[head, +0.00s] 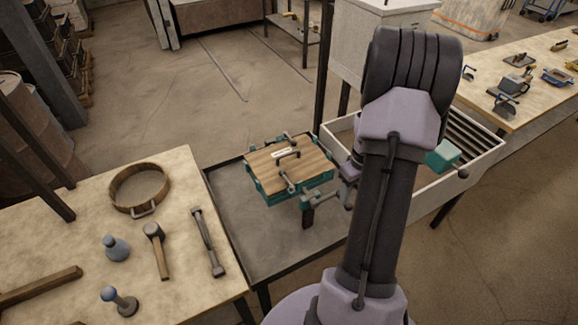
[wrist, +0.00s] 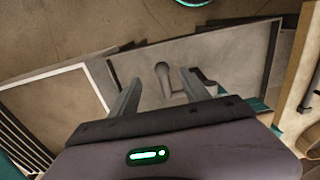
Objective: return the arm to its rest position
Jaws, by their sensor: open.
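My arm fills the middle right of the head view and hides most of my gripper. In the wrist view my gripper (wrist: 160,76) has its two fingers apart with nothing gripped between them. Beyond the fingers lie a dark-rimmed grey tray (wrist: 228,48) and a small grey round-headed object (wrist: 163,72) that I cannot identify. The head view shows the same tray (head: 236,225) with a teal box with a wooden top (head: 290,165) and clamps in it. My gripper is near the box's right side; whether they touch is hidden.
A pale slatted bin (head: 470,160) lies behind my arm at right. Another bench (head: 530,75) with tools is at far right. Open floor (head: 200,90) lies beyond.

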